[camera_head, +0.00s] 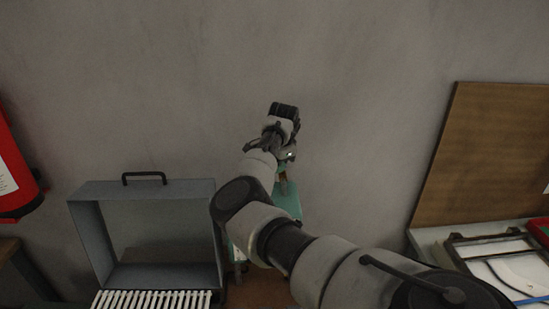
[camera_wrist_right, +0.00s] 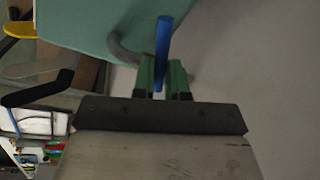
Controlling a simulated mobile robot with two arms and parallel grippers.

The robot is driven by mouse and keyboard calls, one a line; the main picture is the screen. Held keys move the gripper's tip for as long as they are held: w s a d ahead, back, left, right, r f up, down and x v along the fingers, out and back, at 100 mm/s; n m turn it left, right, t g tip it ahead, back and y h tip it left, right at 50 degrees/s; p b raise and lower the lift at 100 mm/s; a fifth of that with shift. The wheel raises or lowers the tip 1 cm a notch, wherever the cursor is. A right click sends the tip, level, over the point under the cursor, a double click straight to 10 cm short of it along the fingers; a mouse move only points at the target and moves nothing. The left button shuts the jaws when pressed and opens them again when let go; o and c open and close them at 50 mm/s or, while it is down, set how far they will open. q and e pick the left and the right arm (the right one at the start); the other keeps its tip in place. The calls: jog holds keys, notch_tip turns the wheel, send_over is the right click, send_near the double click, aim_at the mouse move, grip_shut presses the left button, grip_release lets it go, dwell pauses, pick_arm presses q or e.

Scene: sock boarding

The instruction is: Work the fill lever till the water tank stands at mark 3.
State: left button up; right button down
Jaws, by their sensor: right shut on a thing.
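The teal water tank (camera_head: 287,197) stands against the wall in the head view, largely hidden behind my right arm. Its teal body also shows at the top of the right wrist view (camera_wrist_right: 110,22). My right gripper (camera_wrist_right: 163,72) has green fingers, one on each side of a blue bar (camera_wrist_right: 164,35), which looks like the fill lever. The gripper is shut on it. In the head view the fingers are mostly hidden by my wrist. The tank's marks and water level cannot be read. My left gripper is not in view.
A grey open case (camera_head: 142,190) with a black handle stands left of the tank, with a row of white strips (camera_head: 150,299) before it. A red extinguisher (camera_head: 14,170) hangs far left. A brown board (camera_head: 485,150) and a framed tray (camera_head: 490,240) are at right.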

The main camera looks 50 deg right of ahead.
jog(key=shift+r, duration=0.15)
jog(key=c, duration=1.1)
grip_release()
jog(key=shift+c, duration=0.2)
jog(key=shift+r, duration=0.25)
notch_tip(320, 180, up, 10)
jog(key=s+b, duration=0.2)
jog(key=b, duration=0.1)
jog(key=shift+a+b, duration=0.3)
jog(key=shift+b, duration=0.05)
